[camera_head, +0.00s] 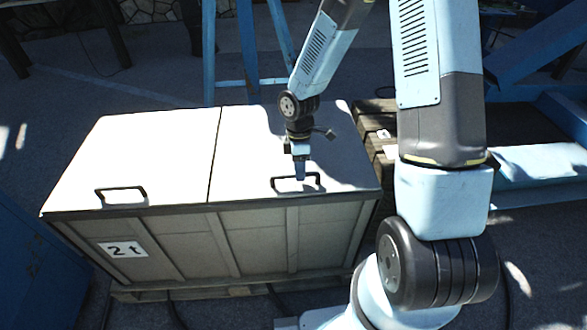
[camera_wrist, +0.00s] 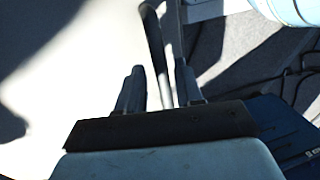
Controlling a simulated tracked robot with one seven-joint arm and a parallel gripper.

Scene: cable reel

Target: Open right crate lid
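The crate (camera_head: 255,240) has two pale lids on top, side by side. The right lid (camera_head: 245,150) lies flat and closed, with a dark bar handle (camera_head: 312,180) near its front edge. My gripper (camera_head: 300,176) points down at this handle. In the wrist view, the handle (camera_wrist: 154,40) runs between the two fingers of my gripper (camera_wrist: 160,80). The fingers stand apart on either side of it, with visible gaps. The lower part of the handle is partly hidden by my gripper.
The left lid (camera_head: 140,150) is also closed, with its own handle (camera_head: 121,195). A wooden pallet stack (camera_head: 372,125) stands close to the crate's right side. Blue steel beams (camera_head: 250,50) rise behind the crate. Black cables lie on the floor in front.

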